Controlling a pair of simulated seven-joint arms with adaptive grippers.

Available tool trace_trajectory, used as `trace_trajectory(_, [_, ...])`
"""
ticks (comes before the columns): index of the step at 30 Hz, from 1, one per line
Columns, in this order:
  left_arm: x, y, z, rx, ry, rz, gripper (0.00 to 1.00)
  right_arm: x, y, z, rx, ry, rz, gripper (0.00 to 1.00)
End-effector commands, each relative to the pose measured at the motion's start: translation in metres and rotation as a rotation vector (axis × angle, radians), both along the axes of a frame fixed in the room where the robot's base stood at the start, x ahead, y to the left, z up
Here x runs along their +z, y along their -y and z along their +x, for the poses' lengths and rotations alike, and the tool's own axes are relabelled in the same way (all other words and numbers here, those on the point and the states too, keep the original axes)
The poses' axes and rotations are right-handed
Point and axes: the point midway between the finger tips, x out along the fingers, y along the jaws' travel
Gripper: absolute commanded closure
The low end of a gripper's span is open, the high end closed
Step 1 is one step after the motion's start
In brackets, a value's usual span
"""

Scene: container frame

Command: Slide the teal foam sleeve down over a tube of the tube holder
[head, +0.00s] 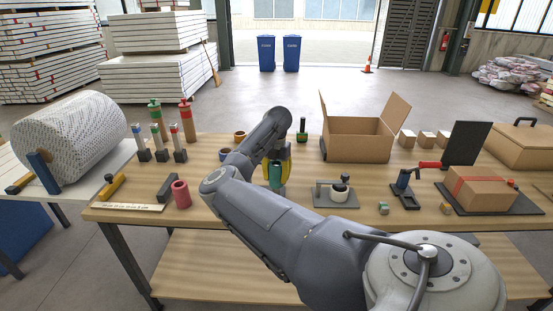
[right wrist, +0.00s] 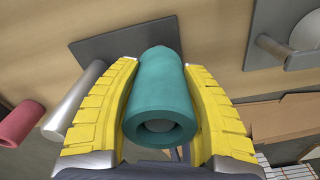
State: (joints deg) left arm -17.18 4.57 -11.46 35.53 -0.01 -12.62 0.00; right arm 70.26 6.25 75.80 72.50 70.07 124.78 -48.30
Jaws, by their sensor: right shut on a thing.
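The teal foam sleeve (head: 276,173) is upright in the middle of the table, between the yellow fingers of my right gripper (head: 284,160). In the right wrist view the teal sleeve (right wrist: 158,85) has its open end toward the camera, and my right gripper (right wrist: 163,110) is shut on its sides. A grey round shape shows inside the opening, apparently a tube's end; how far the sleeve is over it I cannot tell. The tube holder's dark plate (right wrist: 97,44) lies beyond the sleeve. A bare silver tube (right wrist: 76,103) stands to the left. My arm hides most of the holder in the head view.
A pink sleeve (head: 181,194) stands on the table at left. Several small posts on black bases (head: 161,155) stand at back left. An open cardboard box (head: 357,148) is behind, and a grey plate with a fixture (head: 335,200) is to the right.

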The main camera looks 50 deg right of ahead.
Motion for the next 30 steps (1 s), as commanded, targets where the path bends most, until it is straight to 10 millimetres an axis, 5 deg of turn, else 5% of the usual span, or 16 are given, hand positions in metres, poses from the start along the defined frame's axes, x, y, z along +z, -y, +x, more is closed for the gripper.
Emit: trace_trajectory(30, [0.0,0.0,0.0,0.0,0.0,0.0,0.56,-0.013,0.0,0.0,0.0,0.0,0.0,0.72])
